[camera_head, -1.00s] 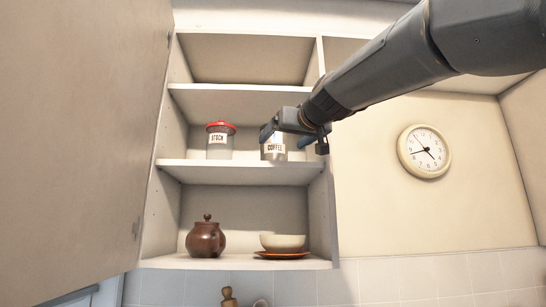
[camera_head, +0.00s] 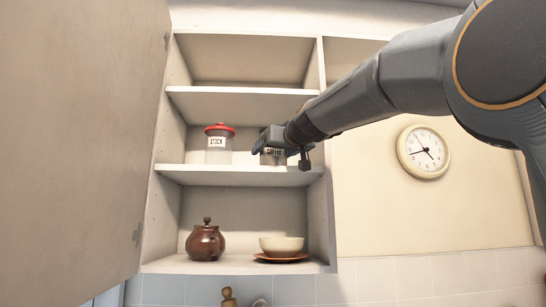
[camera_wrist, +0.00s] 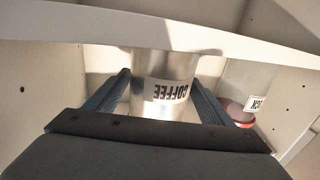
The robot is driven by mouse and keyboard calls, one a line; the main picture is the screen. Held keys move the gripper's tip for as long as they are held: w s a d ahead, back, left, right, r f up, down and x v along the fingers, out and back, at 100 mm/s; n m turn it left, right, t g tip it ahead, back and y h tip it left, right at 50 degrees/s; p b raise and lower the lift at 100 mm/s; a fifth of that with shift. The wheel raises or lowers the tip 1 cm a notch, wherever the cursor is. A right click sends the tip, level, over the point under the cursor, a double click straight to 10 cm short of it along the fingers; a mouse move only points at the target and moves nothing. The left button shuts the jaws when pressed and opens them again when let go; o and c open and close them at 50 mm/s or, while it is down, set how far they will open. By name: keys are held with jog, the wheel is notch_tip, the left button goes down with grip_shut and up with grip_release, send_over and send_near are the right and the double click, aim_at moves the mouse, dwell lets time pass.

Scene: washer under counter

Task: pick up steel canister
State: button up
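The steel canister (camera_head: 272,160) stands on the middle shelf of the open cabinet, to the right of a red-lidded jar. Its COFFEE label shows upside down on the steel canister (camera_wrist: 165,92) in the wrist view. My gripper (camera_head: 280,153) is in front of it and hides much of its upper part. In the wrist view, the fingers of my gripper (camera_wrist: 161,78) are spread, one on each side of the canister. Small gaps seem to show between the fingers and the canister wall.
The STOCK jar (camera_head: 218,145) with a red lid stands left of the canister, close to one finger. The middle shelf (camera_head: 215,175) lies below, and another shelf (camera_head: 240,103) above.

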jog(key=c, duration=1.4)
jog(key=shift+r, duration=0.15)
jog(key=shift+c, duration=0.6)
jog(key=shift+r, duration=0.1)
